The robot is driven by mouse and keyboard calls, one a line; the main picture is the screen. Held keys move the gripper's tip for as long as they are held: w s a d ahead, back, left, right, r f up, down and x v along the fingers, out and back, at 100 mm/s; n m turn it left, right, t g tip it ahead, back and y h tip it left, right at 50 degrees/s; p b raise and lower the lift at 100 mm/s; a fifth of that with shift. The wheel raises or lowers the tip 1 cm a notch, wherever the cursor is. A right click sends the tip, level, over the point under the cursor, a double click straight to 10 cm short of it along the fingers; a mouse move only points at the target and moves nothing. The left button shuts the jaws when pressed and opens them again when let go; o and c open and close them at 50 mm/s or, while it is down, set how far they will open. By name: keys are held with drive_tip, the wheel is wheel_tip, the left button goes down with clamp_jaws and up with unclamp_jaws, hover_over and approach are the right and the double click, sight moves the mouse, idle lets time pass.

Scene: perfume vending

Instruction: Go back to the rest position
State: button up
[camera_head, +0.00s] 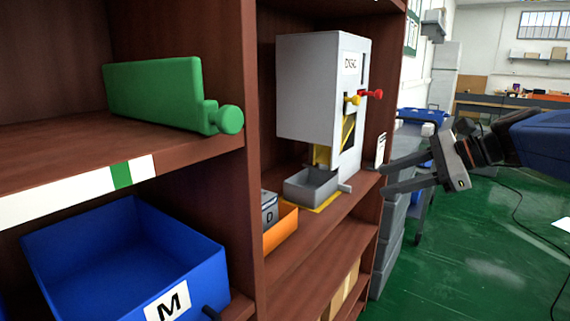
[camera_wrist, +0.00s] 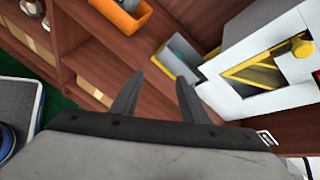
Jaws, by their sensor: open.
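My gripper (camera_head: 384,177) is open and empty in the head view, at the right, with its two fingers pointing left toward the shelf edge. In the wrist view my gripper (camera_wrist: 154,92) shows its two dark fingers spread apart with nothing between them. The white dispenser (camera_head: 312,95) stands on the middle shelf of the right bay, with a red knob (camera_head: 375,93) and a yellow knob (camera_head: 353,100). A grey tray (camera_head: 312,186) sits at its foot. The dispenser also shows at the right of the wrist view (camera_wrist: 262,52), tilted.
A green box (camera_head: 155,90) lies on the upper left shelf, above a blue bin (camera_head: 205,243) marked M. An orange bin (camera_head: 280,232) holds a grey box (camera_head: 269,208). The green floor (camera_head: 480,260) on the right is mostly open, with a cable across it.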

drive_tip(key=s+d+f+n+h, duration=0.2)
drive_tip(key=s+f+n+h, duration=0.3)
drive_tip(key=s+f+n, duration=0.4)
drive_tip(key=s+d+f+n+g+h, duration=0.1)
drive_tip(key=s+f+n+h, duration=0.4)
drive_tip(key=s+f+n, duration=0.4)
drive_tip(key=s+f, duration=0.3)
drive_tip(key=f, duration=0.1)
drive_tip(key=shift+s+d+f, duration=0.3)
drive_tip(key=shift+d+f, duration=0.05)
